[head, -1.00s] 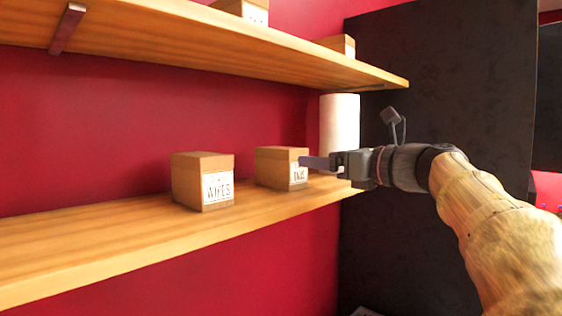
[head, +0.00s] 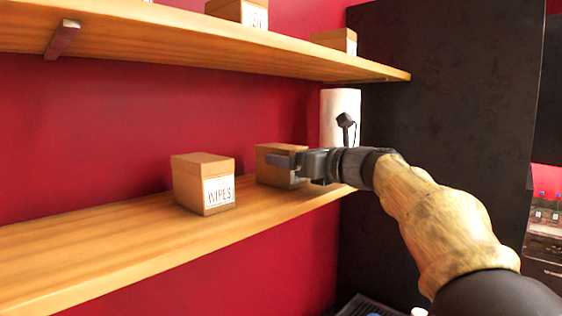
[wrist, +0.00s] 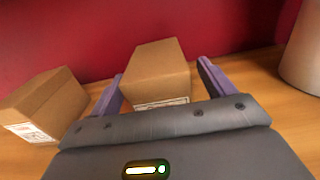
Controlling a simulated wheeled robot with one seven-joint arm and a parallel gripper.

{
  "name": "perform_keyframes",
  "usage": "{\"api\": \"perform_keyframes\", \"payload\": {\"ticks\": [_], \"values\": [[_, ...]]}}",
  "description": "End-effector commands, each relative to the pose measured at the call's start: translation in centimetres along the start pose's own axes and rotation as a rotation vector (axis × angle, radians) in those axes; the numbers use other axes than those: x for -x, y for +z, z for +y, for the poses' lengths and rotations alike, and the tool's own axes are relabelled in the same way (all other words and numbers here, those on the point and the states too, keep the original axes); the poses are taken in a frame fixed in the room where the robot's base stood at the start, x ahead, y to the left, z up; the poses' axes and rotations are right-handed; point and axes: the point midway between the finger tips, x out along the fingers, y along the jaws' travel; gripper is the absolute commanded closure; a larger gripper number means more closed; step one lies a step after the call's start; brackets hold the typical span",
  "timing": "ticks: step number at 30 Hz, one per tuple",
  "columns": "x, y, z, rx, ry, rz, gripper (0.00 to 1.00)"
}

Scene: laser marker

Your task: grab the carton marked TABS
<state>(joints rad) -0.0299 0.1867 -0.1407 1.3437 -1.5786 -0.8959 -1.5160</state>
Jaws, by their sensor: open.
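The TABS carton (head: 272,164) is a brown cardboard box on the lower wooden shelf, partly covered by my gripper in the head view, with its label now hidden there. In the wrist view the TABS carton (wrist: 157,72) stands between my two purple fingers, its white label just showing above the gripper body. My gripper (head: 280,160) is open at the carton; in the wrist view the open gripper (wrist: 160,85) has one finger on each side of it. The left finger looks close to the carton's side; a gap shows on the right. I cannot tell whether either touches.
The WIPES carton (head: 203,183) stands to the left on the lower shelf (head: 100,238). A white paper roll (head: 340,115) stands behind to the right, near a dark panel (head: 440,110). The upper shelf (head: 200,45) overhangs and holds more cartons.

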Motion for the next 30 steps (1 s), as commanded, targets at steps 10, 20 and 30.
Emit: {"api": "perform_keyframes", "payload": {"ticks": [10, 20, 30], "values": [[-3.4, -0.1, 0.1, 0.001, 0.0, 0.0, 0.18], [-3.3, -0.1, 0.1, 0.001, 0.001, 0.0, 0.18], [-3.3, -0.1, 0.1, 0.001, 0.001, 0.0, 0.59]]}}
